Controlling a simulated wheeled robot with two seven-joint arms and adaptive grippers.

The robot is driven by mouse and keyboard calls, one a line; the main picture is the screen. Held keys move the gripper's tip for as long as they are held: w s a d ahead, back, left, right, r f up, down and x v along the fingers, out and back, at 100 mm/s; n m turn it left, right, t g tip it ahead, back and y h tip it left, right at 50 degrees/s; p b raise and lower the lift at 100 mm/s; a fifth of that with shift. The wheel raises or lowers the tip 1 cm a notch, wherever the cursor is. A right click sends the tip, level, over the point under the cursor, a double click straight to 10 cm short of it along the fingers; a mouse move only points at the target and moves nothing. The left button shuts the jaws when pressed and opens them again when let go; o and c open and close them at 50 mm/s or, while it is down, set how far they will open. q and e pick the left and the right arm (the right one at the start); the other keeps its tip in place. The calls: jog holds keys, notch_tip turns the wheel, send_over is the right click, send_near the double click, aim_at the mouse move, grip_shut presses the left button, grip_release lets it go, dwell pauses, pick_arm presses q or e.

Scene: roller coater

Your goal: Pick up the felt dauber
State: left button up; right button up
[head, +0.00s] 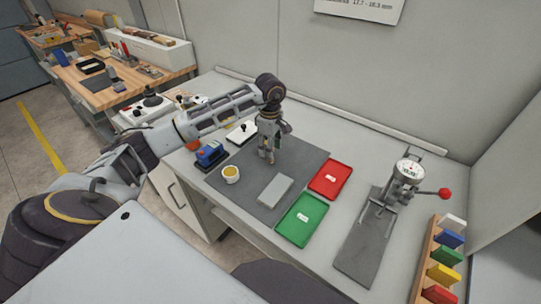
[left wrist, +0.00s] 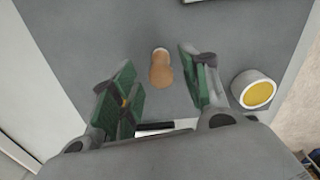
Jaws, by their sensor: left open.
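A small tan, rounded piece that looks like the felt dauber (left wrist: 161,70) shows in the left wrist view, on the grey mat (left wrist: 250,35). My left gripper (left wrist: 158,62) is open, with its green-padded fingers on either side of the dauber in that view. I see no contact between the fingers and the dauber. In the head view my left gripper (head: 268,156) points down over the back part of the mat (head: 240,197) and mostly hides the dauber. My right gripper is not in view.
A white cup with yellow contents (head: 230,174) stands left of the gripper, with a blue item (head: 210,153) behind it. A grey block (head: 276,189), green tray (head: 302,220) and red tray (head: 330,179) lie to the right. A dial gauge stand (head: 385,210) stands further right.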

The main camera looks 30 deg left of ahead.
pick_arm(q)
notch_tip(320, 180, down, 2)
jog(key=shift+s+d+f, duration=0.1)
jog(key=shift+f, duration=0.55)
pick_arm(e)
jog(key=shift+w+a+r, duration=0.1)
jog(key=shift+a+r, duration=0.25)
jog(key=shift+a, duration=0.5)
pick_arm(q)
jog(key=shift+c, duration=0.4)
grip_shut()
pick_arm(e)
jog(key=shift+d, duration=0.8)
